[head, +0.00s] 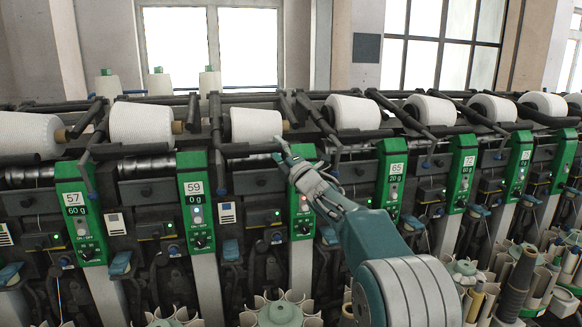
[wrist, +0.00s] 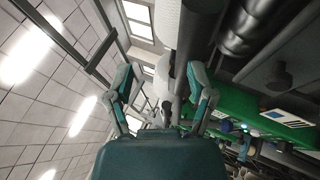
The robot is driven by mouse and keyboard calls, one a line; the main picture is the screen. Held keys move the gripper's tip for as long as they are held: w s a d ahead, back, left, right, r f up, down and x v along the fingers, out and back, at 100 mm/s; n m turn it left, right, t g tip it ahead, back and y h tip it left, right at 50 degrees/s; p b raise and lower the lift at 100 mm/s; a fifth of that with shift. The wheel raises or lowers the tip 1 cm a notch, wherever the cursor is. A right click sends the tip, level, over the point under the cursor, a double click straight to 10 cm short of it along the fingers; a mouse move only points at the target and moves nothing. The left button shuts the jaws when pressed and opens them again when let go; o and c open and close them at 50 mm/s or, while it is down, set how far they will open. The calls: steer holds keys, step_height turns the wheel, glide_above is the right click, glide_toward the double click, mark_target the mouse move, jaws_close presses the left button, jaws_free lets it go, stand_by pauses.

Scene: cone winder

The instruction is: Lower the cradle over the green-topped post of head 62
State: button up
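The green-topped post (head: 302,222) between the posts marked 59 and 65 stands behind my gripper, which hides its number plate. Dark cradle arms (head: 318,122) show above and behind my gripper, raised beside a white cone (head: 256,125). My gripper (head: 297,160) is at the top of this post, just below the cradle arms. In the wrist view its two fingers (wrist: 166,88) are spread apart. A grey bar (wrist: 181,75) shows between them; I cannot tell whether they touch it. The green post (wrist: 235,115) shows at the right there.
Green posts marked 59 (head: 195,190) and 65 (head: 392,175) stand on either side. White cones, including one to the right (head: 353,112), line the machine top. Round holders (head: 280,312) stand below. Dark bars crowd the space around my gripper.

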steer(key=v, duration=0.7)
steer(key=shift+f, duration=0.25)
steer(key=shift+w+a, duration=0.1)
